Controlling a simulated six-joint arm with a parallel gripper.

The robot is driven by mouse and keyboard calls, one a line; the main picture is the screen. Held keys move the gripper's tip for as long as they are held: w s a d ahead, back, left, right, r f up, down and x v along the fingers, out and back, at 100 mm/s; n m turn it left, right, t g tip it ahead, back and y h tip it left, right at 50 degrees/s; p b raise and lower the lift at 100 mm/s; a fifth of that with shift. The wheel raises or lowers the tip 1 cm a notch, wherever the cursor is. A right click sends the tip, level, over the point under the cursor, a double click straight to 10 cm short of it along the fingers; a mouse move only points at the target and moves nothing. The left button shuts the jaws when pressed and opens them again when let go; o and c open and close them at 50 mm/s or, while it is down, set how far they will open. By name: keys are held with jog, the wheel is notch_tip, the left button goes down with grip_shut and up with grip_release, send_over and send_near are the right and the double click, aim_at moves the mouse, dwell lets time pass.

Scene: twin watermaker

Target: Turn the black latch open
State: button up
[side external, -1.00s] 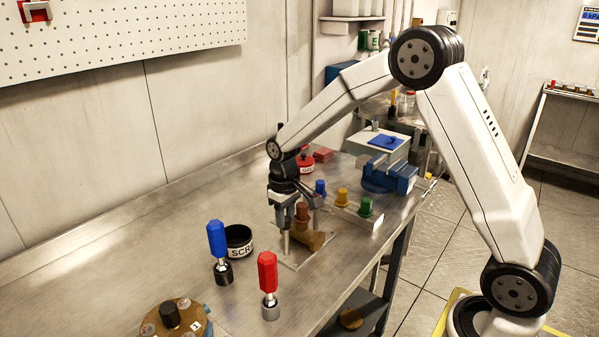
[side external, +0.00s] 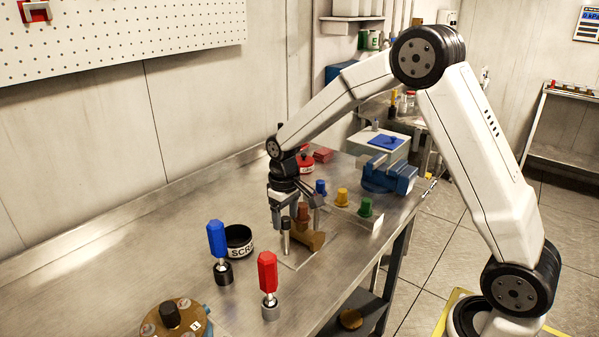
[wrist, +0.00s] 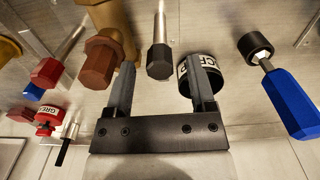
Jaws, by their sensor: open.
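A metal rod with a black tip, which looks like the black latch (wrist: 160,60), shows in the wrist view between and beyond my two fingertips. It shows in the side view (side external: 285,230) beside a brass fitting (side external: 315,241) with a brown hexagonal cap (wrist: 100,62). My gripper (wrist: 160,78) is open and empty, its fingers on either side of the black tip in the picture. In the side view my gripper (side external: 296,212) points down over the fitting. I cannot tell whether a finger touches the latch or the cap.
A blue-handled tool (side external: 217,240), a red-handled tool (side external: 268,275) and a black scrap ring (side external: 238,240) stand nearer the camera. Blue, yellow and green capped pieces (side external: 342,197) and a blue vise (side external: 385,178) are behind. The left bench top is clear.

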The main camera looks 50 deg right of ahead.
aim_at(286, 218)
jog(key=shift+r, duration=3.8)
jog(key=s+a+f+t, duration=0.1)
jog(key=s+a+f, duration=0.1)
jog(key=s, duration=0.7)
jog(key=s+a+f+t, duration=0.1)
jog(key=s+f, duration=0.4)
jog(key=s, duration=0.4)
jog(key=shift+a+t, duration=0.3)
jog(key=shift+a, duration=0.1)
